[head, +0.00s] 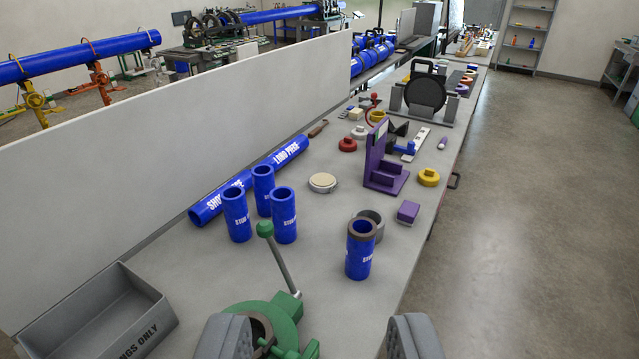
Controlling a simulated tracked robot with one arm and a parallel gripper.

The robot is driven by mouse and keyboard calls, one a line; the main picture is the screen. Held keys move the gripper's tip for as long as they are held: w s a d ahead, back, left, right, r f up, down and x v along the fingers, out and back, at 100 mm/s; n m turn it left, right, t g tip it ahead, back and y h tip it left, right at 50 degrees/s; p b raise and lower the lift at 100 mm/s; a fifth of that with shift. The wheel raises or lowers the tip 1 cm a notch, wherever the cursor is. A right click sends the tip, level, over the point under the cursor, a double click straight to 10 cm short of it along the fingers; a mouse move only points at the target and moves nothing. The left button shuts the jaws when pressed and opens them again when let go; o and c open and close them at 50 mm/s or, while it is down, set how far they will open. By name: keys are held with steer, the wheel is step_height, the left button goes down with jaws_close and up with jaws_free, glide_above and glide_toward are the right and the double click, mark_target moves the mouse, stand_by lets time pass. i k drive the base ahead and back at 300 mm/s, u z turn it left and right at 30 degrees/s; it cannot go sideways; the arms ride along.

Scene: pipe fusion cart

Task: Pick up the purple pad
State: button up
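A small purple pad (408,212), block-shaped, lies on the grey bench top near its right edge. It is in front of a purple angled stand (384,168), with bare bench between them. My gripper (321,338) is at the bottom of the head view, its two grey fingers wide apart and nothing held between them. It is well short of the pad. The lower parts of the fingers are cut off by the frame.
A blue stub with a dark ring (360,250) stands left of the pad. A green clamp (270,320) with a raised lever is below my gripper's view. Several blue stubs (237,215) stand left. A grey bin (95,315) is bottom left. A yellow ring (429,177) lies behind the pad.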

mark_target(406, 214)
steer(key=u, duration=0.35)
steer(key=k, duration=0.3)
steer(key=z, duration=1.2)
steer(key=i, duration=2.5)
steer(key=u, duration=0.85)
steer(key=k, duration=0.65)
steer(key=u, duration=0.25)
